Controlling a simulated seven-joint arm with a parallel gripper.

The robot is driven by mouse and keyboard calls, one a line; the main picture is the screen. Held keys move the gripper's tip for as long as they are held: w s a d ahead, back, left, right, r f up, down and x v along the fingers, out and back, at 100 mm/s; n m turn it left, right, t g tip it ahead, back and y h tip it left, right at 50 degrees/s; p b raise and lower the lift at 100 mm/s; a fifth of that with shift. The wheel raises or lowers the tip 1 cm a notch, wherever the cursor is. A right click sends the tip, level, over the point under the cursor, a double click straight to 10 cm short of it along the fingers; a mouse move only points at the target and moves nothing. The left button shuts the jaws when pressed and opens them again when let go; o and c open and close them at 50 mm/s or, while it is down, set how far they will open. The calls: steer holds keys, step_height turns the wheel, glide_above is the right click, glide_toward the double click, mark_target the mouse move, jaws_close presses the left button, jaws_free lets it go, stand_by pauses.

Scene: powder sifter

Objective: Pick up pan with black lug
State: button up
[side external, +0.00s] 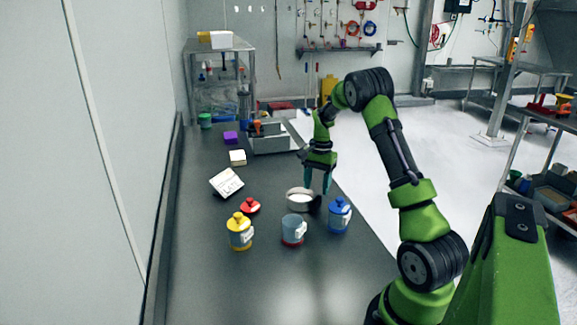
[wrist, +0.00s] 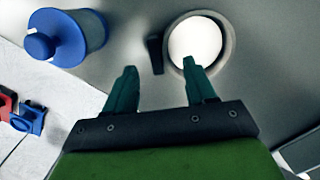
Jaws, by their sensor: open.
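The pan (side external: 299,201) is a shallow round dish with a pale rim, standing on the dark table. In the wrist view the pan (wrist: 228,46) has a grey rim and a white inside. Its black lug (wrist: 155,54) sticks out to the left in that view. My gripper (side external: 317,191) is open and points down at the lug side of the pan. In the wrist view my gripper (wrist: 159,67) has the lug showing between its two fingertips, and the right fingertip overlaps the pan's rim. I cannot tell how high the fingertips are above the lug.
A blue lidded jar (side external: 339,216) stands close on the right. A clear cup with a red base (side external: 293,231), a yellow jar (side external: 240,233) and a red lid (side external: 250,206) stand nearer the camera. A white labelled box (side external: 227,183) lies left. The near table is clear.

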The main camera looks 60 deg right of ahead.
mark_target(316, 198)
steer(key=shift+a+f, duration=0.2)
steer(key=shift+f, duration=1.15)
steer(key=shift+a+f, duration=0.2)
steer(key=shift+f, duration=1.1)
jaws_close()
